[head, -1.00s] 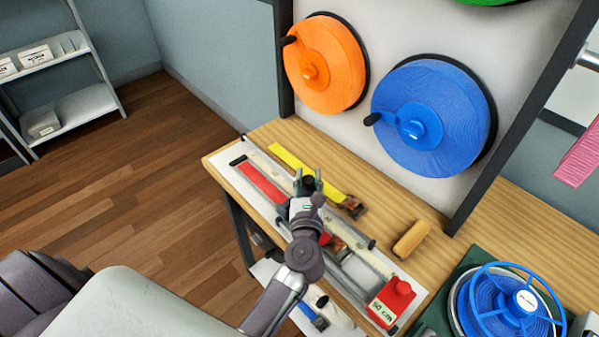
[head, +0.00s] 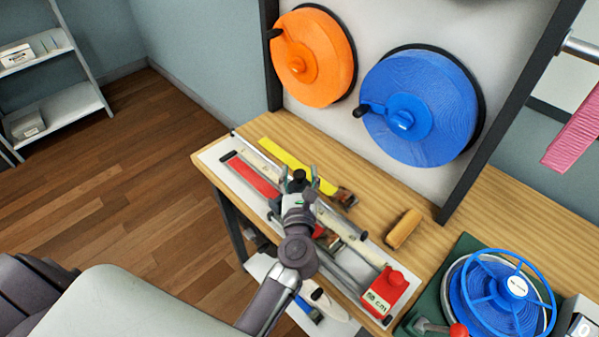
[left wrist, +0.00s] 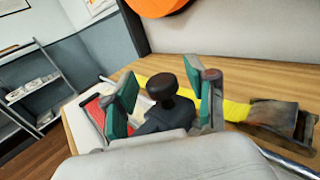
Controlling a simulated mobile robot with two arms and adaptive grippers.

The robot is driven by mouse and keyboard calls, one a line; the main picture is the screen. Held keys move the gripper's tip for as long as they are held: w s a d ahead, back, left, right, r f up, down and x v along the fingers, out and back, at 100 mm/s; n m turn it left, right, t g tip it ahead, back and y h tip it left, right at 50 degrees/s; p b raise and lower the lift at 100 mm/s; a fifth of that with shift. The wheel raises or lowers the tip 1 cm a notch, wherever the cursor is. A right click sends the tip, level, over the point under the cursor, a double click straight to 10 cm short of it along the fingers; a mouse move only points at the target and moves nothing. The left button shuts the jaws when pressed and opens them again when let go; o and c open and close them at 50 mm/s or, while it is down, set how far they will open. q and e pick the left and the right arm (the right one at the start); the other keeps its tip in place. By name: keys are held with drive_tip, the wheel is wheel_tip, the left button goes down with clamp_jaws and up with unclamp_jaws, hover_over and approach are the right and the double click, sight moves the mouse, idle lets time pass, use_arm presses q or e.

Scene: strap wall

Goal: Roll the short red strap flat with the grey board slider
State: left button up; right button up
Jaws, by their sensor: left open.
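The short red strap (head: 252,175) lies along the left part of the white board (head: 212,155) on the bench; it also shows in the left wrist view (left wrist: 92,108). My left gripper (head: 298,178) is over the board, just right of the visible red length. In the left wrist view its green-padded fingers (left wrist: 165,98) are open, one on each side of a round black knob on a dark grey block, which looks like the slider (left wrist: 167,84). I cannot tell whether they touch it. My gripper hides part of the board and strap. My right gripper is out of view.
A yellow strap (head: 285,158) with a metal buckle (head: 343,198) lies behind the board. A red box (head: 385,293) marked in cm sits at its right end. A wooden block (head: 404,229) and a blue reel on a green base (head: 490,300) are further right. Large reels hang behind.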

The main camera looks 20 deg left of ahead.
use_arm(q)
drive_tip(key=v, duration=1.1)
drive_tip(key=shift+s+d, duration=0.15)
drive_tip(key=shift+s, duration=0.15)
